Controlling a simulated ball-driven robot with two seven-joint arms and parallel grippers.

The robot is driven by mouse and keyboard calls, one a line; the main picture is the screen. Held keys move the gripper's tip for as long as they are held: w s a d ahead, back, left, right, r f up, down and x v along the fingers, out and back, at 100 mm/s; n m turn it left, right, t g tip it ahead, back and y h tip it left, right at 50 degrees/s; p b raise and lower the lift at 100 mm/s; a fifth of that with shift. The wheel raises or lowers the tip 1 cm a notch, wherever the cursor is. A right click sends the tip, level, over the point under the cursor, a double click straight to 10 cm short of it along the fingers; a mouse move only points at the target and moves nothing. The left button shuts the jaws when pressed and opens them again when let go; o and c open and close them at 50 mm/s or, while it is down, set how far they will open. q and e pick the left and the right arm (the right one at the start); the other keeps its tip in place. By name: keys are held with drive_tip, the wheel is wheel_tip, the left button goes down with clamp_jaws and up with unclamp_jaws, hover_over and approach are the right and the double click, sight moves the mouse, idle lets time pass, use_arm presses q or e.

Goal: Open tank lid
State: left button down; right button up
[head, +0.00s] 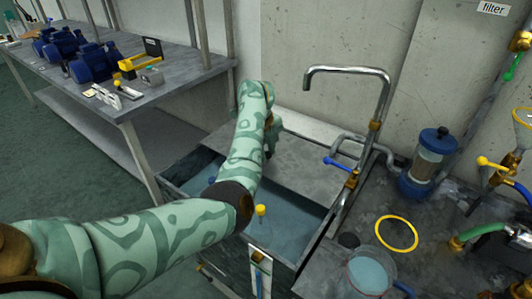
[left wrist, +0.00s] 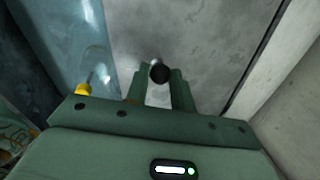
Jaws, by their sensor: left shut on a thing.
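The tank (head: 186,186) is a dark-walled basin with blue water showing in its front part. Its lid (head: 312,172), a flat grey panel, covers the back part; the lid's grey surface (left wrist: 215,45) also fills the middle of the left wrist view. My left gripper (head: 271,150) reaches down to the lid, its fingertips partly hidden by the arm in the head view. In the left wrist view the left gripper (left wrist: 160,88) is shut on a dark round knob (left wrist: 159,72) on the lid. My right gripper is in neither view.
A tall bent pipe (head: 385,95) with a blue-handled valve (head: 338,163) rises just right of the lid. A blue-capped filter (head: 430,160), a yellow ring (head: 396,234) and a water container (head: 367,274) are further right. A workbench (head: 180,75) with blue pumps stands at left.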

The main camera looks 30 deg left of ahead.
use_arm(q)
drive_tip(key=c, duration=1.2)
unclamp_jaws()
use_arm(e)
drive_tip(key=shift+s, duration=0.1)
use_arm(q)
drive_tip(key=s+r+p, duration=0.3)
drive_tip(key=r+p, duration=0.5)
drive_tip(key=r, duration=0.8)
drive_tip(key=shift+a, duration=0.45)
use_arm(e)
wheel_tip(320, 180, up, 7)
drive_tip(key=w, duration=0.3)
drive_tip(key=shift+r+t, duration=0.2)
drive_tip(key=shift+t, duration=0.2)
use_arm(q)
drive_tip(key=shift+f, duration=0.1)
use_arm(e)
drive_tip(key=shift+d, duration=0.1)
